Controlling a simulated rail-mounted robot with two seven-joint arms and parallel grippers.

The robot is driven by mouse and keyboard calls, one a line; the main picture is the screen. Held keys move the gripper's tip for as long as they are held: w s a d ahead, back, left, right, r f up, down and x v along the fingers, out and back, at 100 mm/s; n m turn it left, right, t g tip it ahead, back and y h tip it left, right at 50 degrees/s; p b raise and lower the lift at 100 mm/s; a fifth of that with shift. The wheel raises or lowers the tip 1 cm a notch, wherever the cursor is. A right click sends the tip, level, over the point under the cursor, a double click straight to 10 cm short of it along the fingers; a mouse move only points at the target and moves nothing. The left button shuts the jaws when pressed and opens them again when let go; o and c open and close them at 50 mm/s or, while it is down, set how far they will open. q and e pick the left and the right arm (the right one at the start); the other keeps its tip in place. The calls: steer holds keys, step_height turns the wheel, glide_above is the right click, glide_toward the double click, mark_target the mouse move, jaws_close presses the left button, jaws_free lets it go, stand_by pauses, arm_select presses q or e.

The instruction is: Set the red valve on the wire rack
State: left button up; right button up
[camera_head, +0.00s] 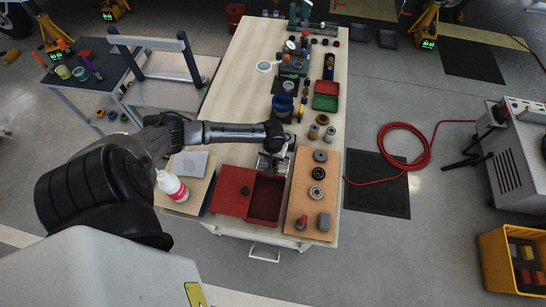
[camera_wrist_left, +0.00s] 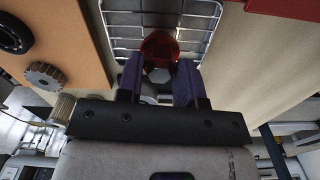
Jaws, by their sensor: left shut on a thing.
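In the left wrist view the red valve (camera_wrist_left: 158,46) shows as a round red body between the blue-purple fingers of my left gripper (camera_wrist_left: 160,68). The gripper is shut on it. The wire rack (camera_wrist_left: 118,38), a shiny metal grid, lies behind and around the valve in that view. I cannot tell whether the valve touches the wires. In the head view my left gripper (camera_head: 272,160) points down over the workbench, just behind the open red box. There the gripper and wrist hide the valve and most of the rack. My right gripper is not in view.
On the workbench (camera_head: 235,110), an open red box (camera_head: 234,190) stands in front of the gripper. An orange board (camera_head: 301,205) with several metal parts lies at its right. The bench's back left is clear.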

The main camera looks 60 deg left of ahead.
arm_select(q)
steer(key=o, duration=0.9)
steer(key=shift+c, duration=0.2)
step_height(320, 180, up, 12)
steer(key=p, duration=0.2)
stand_by(0.3)
